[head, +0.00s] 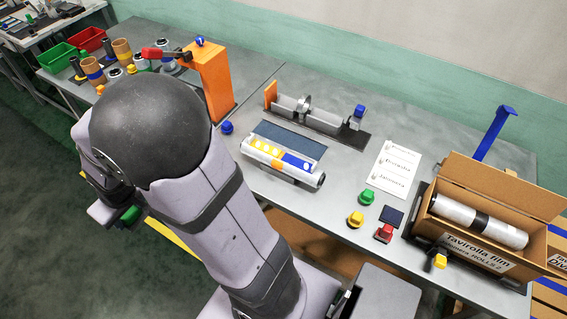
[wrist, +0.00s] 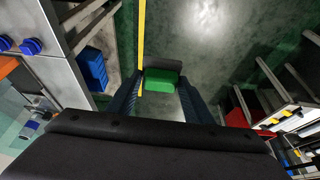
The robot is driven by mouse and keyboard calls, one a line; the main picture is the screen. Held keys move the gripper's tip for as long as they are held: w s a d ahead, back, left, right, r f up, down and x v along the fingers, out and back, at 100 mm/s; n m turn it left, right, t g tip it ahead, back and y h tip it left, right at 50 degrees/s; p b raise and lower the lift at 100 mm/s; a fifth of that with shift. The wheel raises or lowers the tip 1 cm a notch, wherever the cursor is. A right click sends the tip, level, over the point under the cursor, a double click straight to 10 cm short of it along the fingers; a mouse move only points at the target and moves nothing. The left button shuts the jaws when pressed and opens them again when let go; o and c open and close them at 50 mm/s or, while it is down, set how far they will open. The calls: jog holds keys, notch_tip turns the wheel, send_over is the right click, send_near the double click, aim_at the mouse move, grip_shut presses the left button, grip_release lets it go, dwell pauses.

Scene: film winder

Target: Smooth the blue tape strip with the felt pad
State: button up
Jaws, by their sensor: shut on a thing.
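My gripper (wrist: 161,88) is shut on a green block (wrist: 160,80), seen between its two dark fingers in the wrist view. The block looks like the felt pad, but its texture is too small to confirm. In the head view my gripper and the green block (head: 129,214) are at the left, off the table's front edge and over the floor, partly behind my arm. A silvery film roll (head: 318,180) lies in a cradle on the table, far right of the gripper. It has yellow and white patches and a blue strip (head: 297,162), likely the tape. Nothing touches the strip.
An orange post (head: 212,80) with a red handle stands behind my arm. A winder (head: 305,110) and paper sheet (head: 396,170) lie beyond the roll. Green, yellow and red knobs (head: 384,233) sit right of it. An open carton (head: 490,200) stands at the right.

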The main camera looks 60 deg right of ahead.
jog(key=shift+d, duration=0.1)
dwell(0.5)
jog(key=d+m+h+p, duration=0.1)
jog(key=d+m+h, duration=0.2)
jog(key=d+m, duration=0.7)
jog(key=m+g+y+p, duration=0.1)
jog(key=m+g+p, duration=0.2)
jog(key=m+g, duration=1.25)
send_near(296, 160)
jog(key=s+r+m+t, duration=0.1)
jog(key=s+m+t, duration=0.1)
jog(key=s+r+m+t, duration=0.3)
jog(key=s+m+t, duration=0.1)
jog(key=t, duration=0.1)
jog(key=shift+d+r, duration=0.25)
jog(key=shift+d, duration=0.1)
jog(key=shift+s+d+m, duration=0.15)
jog(key=shift+s+m, duration=0.05)
jog(key=shift+m, duration=0.05)
jog(key=shift+f, duration=0.1)
jog(key=shift+f+b, duration=1.2)
jog(key=shift+f, duration=1.3)
